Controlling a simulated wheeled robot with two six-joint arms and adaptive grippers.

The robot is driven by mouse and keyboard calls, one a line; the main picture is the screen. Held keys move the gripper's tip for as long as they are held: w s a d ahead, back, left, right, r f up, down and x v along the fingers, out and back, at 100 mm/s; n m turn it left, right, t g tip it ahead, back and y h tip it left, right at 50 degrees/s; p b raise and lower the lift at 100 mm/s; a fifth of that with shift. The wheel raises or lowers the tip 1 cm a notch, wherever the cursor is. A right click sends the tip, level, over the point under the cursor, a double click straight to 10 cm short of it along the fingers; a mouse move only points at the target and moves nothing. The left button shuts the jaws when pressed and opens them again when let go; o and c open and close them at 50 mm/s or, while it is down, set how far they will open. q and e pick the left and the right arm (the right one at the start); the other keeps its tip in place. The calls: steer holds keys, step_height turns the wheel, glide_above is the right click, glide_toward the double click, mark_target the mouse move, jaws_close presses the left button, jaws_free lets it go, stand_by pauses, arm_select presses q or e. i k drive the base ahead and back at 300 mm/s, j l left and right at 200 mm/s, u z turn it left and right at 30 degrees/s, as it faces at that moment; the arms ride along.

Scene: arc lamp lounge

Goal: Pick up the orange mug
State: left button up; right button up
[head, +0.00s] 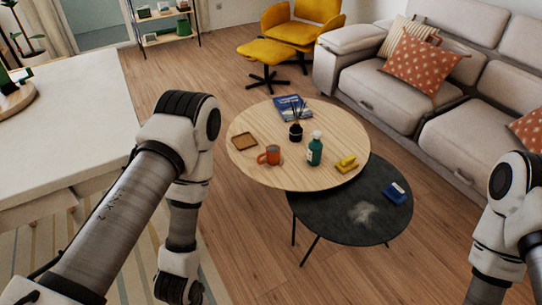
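The orange mug (272,155) stands upright on the round light-wood table (245,115), left of the green bottle. Its handle points to the left in the head view. My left arm comes in from the left, short of the table, with its lower end hanging down near the bottom edge. Only a part of my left gripper (195,294) shows there, and its fingers cannot be made out. My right arm is at the right edge, and its gripper is out of the picture. Nothing touches the mug.
A green bottle (315,149), a yellow object (346,163), a dark reed diffuser (296,132), a small brown tray (244,141) and a book (292,107) share the table. A lower black table (330,225) holds a blue item (395,193). Wood floor lies clear in front.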

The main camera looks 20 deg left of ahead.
mark_target(273, 154)
steer(key=i, duration=0.8)
steer(key=i+j+z, duration=0.1)
steer(key=i, duration=0.65)
